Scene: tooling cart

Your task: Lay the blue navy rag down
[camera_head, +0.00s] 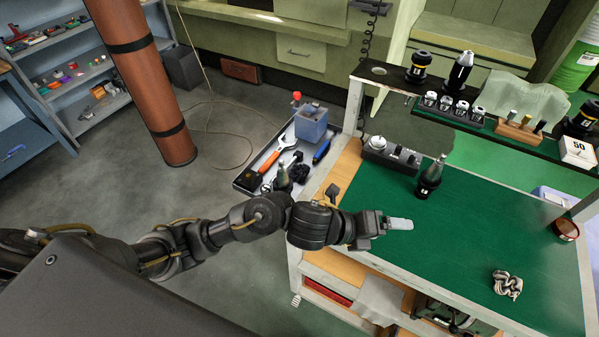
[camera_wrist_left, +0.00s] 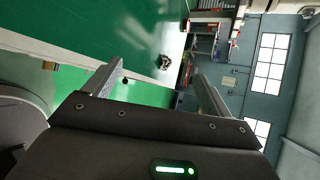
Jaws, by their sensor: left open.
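I see no cloth that reads clearly as navy blue. A small crumpled, knotted bundle (camera_head: 507,284), pale with dark streaks, lies on the green mat (camera_head: 470,235) near its front right; I cannot tell if it is the rag. It also shows in the left wrist view (camera_wrist_left: 165,62), beyond the fingertips. My left gripper (camera_head: 400,224) is above the mat's left part, well left of the bundle. In the left wrist view its two fingers (camera_wrist_left: 161,72) stand wide apart with nothing between them. My right gripper is not in view.
A raised shelf (camera_head: 540,146) with holders and a pale green cloth (camera_head: 522,102) runs along the back. The mat's middle is clear.

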